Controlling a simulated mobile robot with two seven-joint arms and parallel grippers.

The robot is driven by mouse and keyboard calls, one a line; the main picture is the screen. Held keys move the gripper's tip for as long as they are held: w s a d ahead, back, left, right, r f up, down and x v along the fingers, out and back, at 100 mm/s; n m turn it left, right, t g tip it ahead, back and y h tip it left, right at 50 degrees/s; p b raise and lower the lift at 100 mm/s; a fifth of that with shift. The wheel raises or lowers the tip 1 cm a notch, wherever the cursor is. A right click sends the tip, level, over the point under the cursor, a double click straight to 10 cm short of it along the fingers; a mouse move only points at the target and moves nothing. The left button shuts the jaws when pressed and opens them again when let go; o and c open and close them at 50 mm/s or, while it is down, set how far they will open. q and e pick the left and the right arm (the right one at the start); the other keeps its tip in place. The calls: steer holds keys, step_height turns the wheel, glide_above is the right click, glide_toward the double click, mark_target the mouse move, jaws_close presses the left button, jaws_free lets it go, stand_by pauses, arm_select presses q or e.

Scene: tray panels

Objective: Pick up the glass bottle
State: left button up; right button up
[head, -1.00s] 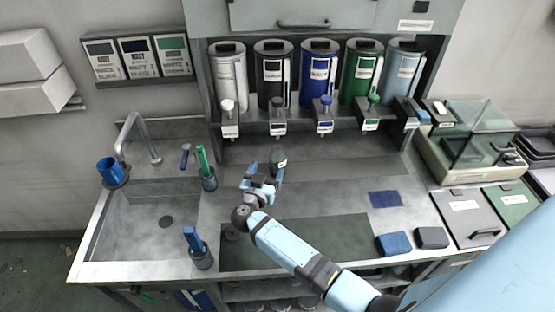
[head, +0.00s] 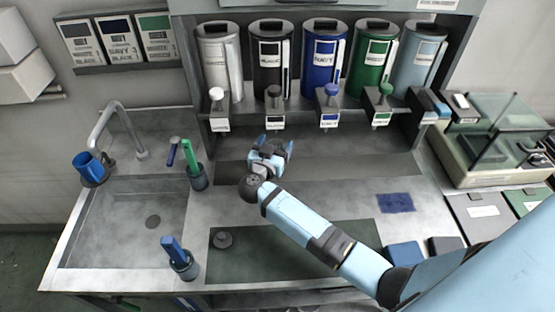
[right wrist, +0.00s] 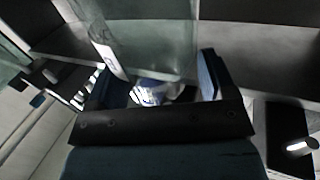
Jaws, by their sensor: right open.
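The clear glass bottle (right wrist: 165,40) shows in the right wrist view at the top, just past and partly between the fingers, with a pale label on its left side. My right gripper (head: 276,146) is open over the back of the worktop below the dispensers. In the right wrist view its fingers (right wrist: 155,80) stand apart to either side of the bottle's near part; I cannot tell if they touch it. In the head view the bottle is hidden or not distinguishable at the gripper. My left gripper is not in view.
Several colour dispensers (head: 324,60) with taps hang above the worktop. A sink (head: 130,225) with a faucet is on the left. Blue- and green-handled tools stand in holders (head: 197,177). A dark round piece (head: 222,240) lies on the dark mat (head: 290,250). A glass-lidded box (head: 490,150) is on the right.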

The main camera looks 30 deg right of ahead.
steer(key=shift+w+d, duration=0.25)
steer(key=shift+s+a+r, duration=0.15)
steer(key=shift+r, duration=0.1)
jaws_close()
